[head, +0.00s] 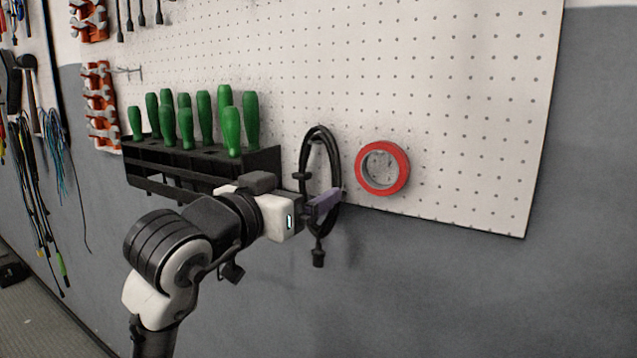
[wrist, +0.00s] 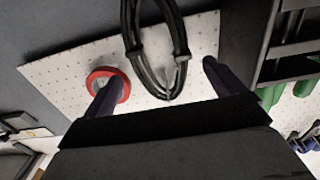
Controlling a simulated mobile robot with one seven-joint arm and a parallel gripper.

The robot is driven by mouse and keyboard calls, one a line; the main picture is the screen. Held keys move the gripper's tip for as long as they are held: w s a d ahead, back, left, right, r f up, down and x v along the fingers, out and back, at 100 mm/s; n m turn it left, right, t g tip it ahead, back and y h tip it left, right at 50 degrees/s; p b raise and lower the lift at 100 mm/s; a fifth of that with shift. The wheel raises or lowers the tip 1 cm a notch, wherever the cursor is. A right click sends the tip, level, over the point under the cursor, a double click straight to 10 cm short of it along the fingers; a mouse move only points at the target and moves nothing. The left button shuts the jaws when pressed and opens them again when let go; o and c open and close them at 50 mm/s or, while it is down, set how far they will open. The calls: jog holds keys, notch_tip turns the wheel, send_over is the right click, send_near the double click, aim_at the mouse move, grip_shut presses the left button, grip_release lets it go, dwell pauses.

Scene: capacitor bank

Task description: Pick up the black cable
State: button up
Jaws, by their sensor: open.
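The black cable (head: 334,160) hangs as a coiled loop on the white pegboard, with its plug end dangling below. In the wrist view the cable (wrist: 133,40) runs down from the top edge and lies between my two fingers. My gripper (head: 325,205) is at the lower part of the loop in the head view. In the wrist view my gripper (wrist: 158,83) is open, one finger to each side of the cable. I cannot tell whether either finger touches it.
A red tape roll (head: 382,168) hangs just right of the cable. A black rack (head: 190,165) with several green screwdrivers (head: 231,130) is close on the left. The pegboard (head: 450,90) is bare to the upper right. Other cables (head: 40,190) hang at the far left.

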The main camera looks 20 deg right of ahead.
aim_at(319, 184)
jog(key=shift+f+p+x, duration=0.15)
jog(key=shift+p+x, duration=0.6)
jog(key=shift+x, duration=0.95)
jog(key=shift+f+p+x, duration=0.15)
jog(key=shift+p+x, duration=0.55)
jog(key=shift+x, duration=1)
jog(key=c, duration=1)
